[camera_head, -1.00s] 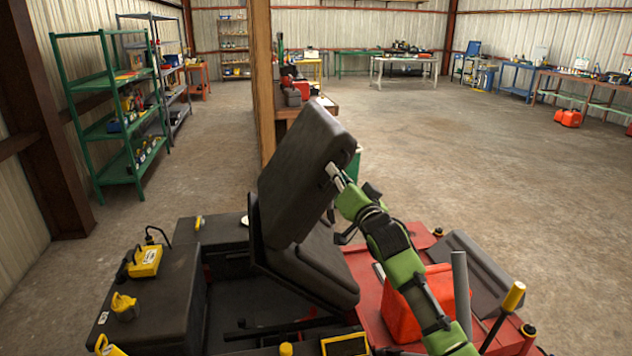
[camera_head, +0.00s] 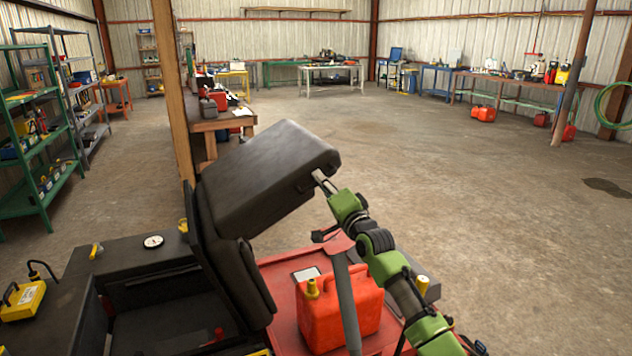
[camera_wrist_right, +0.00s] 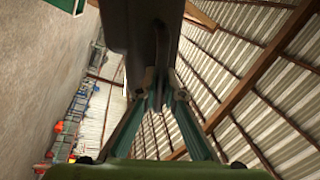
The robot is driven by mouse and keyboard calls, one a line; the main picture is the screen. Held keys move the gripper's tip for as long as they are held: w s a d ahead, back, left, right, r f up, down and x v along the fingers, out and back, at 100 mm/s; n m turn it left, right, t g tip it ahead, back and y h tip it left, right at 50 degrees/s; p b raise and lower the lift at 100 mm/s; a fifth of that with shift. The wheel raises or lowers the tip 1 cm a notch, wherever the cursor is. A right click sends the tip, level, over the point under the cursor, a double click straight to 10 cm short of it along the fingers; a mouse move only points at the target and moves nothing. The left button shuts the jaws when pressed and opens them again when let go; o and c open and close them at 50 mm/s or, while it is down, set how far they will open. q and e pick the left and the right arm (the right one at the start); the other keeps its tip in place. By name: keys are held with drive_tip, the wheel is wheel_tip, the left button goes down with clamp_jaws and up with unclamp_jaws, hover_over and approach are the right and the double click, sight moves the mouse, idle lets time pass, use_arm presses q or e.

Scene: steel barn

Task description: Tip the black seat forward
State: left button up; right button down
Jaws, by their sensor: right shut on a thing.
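The black seat (camera_head: 265,175) is in the middle of the head view. Its thick padded part is raised and tilted, and a second dark padded part (camera_head: 235,270) hangs down on its near left side. My right gripper (camera_head: 320,178) reaches in from the lower right and is shut on the seat's upper right edge. In the right wrist view the gripper's fingers (camera_wrist_right: 153,95) close on the dark seat edge (camera_wrist_right: 140,35). What exactly lies between the fingertips is hard to see. My left gripper is not in view.
A red fuel can (camera_head: 338,305) stands on the red body (camera_head: 285,265) below my right arm. A yellow-black device (camera_head: 22,298) sits at the left. Open concrete floor (camera_head: 460,180) lies to the right.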

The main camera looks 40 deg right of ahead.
drive_tip(key=shift+r, duration=0.2)
drive_tip(key=c, duration=2.2)
unclamp_jaws()
drive_tip(key=shift+a, duration=0.1)
drive_tip(key=shift+o, duration=0.2)
drive_tip(key=shift+f, duration=0.1)
drive_tip(key=shift+w, duration=0.1)
